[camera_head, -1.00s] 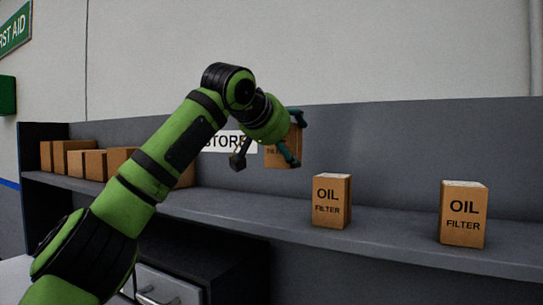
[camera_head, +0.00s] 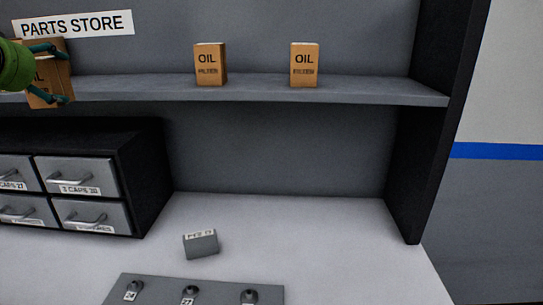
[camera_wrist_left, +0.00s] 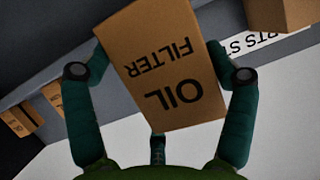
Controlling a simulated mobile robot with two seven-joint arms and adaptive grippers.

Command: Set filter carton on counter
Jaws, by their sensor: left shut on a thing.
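My left gripper (camera_head: 48,72) is at the upper left of the head view, shut on a brown oil filter carton (camera_head: 62,70). In the left wrist view the carton (camera_wrist_left: 165,65) sits between the green fingers, its "OIL FILTER" print upside down. The carton is in front of the shelf; whether it touches the shelf is unclear. The pale counter (camera_head: 290,235) lies below the shelf. Two more oil filter cartons stand upright on the shelf, one in the middle (camera_head: 210,64) and one to its right (camera_head: 304,65). My right gripper is not in view.
A drawer cabinet (camera_head: 142,180) stands on the counter at left. A small grey labelled block (camera_head: 201,244) and a grey plate with numbered studs (camera_head: 215,291) lie at the front. The counter's right part is clear, bounded by a dark side panel (camera_head: 420,150).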

